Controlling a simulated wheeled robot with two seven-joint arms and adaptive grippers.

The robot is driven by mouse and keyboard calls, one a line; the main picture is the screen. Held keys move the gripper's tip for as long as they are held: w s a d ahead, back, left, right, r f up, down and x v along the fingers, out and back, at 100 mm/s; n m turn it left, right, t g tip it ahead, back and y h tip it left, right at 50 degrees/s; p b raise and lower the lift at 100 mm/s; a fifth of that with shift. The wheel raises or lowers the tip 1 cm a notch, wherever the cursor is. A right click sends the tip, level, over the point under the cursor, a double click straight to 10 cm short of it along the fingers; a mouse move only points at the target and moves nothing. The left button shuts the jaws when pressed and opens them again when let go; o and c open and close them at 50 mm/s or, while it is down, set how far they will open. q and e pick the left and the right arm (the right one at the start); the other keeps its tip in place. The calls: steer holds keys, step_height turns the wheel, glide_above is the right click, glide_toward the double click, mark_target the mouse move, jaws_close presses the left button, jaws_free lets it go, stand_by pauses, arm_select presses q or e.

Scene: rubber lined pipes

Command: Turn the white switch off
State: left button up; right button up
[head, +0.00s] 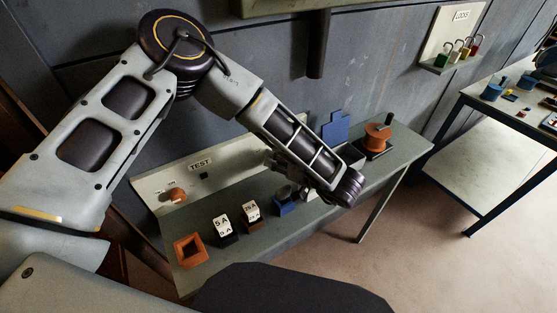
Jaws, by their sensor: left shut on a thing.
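My left arm reaches in from the upper left and its wrist bends back over the grey bench (394,153). My left gripper (286,188) is at the bench, just above a small blue base (286,207). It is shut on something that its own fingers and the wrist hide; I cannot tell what. I cannot clearly pick out a white switch; it may be hidden behind the gripper and forearm. A pale panel marked TEST (200,164) with an orange knob (178,195) stands at the back of the bench. My right gripper is not in view.
An orange square frame (190,250), a white-topped 5 A block (222,225) and a 25 A block (251,212) stand left of the gripper. A blue plate (336,127) and an orange spool (377,138) stand to the right. Padlocks hang under a LOCKS board (461,17).

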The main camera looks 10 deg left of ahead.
arm_select(q)
steer(key=shift+n+h+b, duration=0.35)
steer(key=shift+n+h, duration=0.05)
steer(key=shift+n, duration=0.2)
steer(key=shift+t, duration=0.3)
steer(key=o, duration=0.6)
steer(key=shift+c, duration=0.2)
steer(key=o, duration=0.4)
steer(key=shift+o, duration=0.2)
steer(key=shift+s, duration=0.1)
steer(key=v, duration=1.2)
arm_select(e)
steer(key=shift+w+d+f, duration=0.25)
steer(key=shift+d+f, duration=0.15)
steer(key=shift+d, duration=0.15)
arm_select(q)
steer(key=shift+a+r, duration=0.1)
steer(key=shift+r, duration=0.05)
